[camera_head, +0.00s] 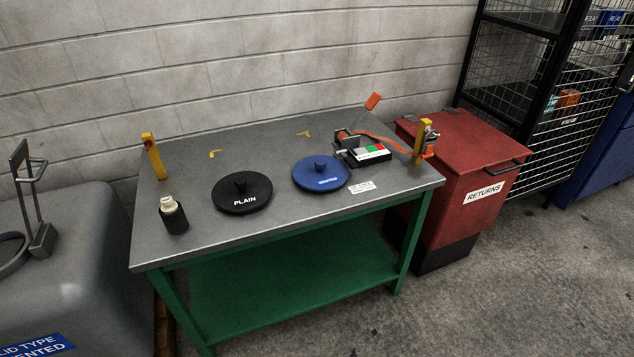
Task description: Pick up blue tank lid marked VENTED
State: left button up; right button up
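A blue round lid (321,172) with a knob on top and small white lettering, too small to read surely, lies flat on the grey metal table top (290,212). A black lid (242,194) marked PLAIN lies to its left, apart from it. A grey tank (75,250) stands at the lower left, with a blue label (35,346) partly cut off that reads "LID TYPE" and "VENTED". Neither of my grippers shows in this view.
A black device (362,152) with coloured panels stands close right of the blue lid. A dark bottle (173,215) and a yellow post (153,156) stand at the left. A red RETURNS bin (462,160) stands right of the table. The table's front middle is clear.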

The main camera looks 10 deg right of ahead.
aim_at(316, 172)
jog(key=z, duration=0.2)
jog(key=k, duration=0.25)
jog(key=z, duration=2.8)
jog(key=i, duration=0.15)
jog(key=u, duration=1.65)
jog(key=i, duration=1.15)
jog(key=u, duration=0.75)
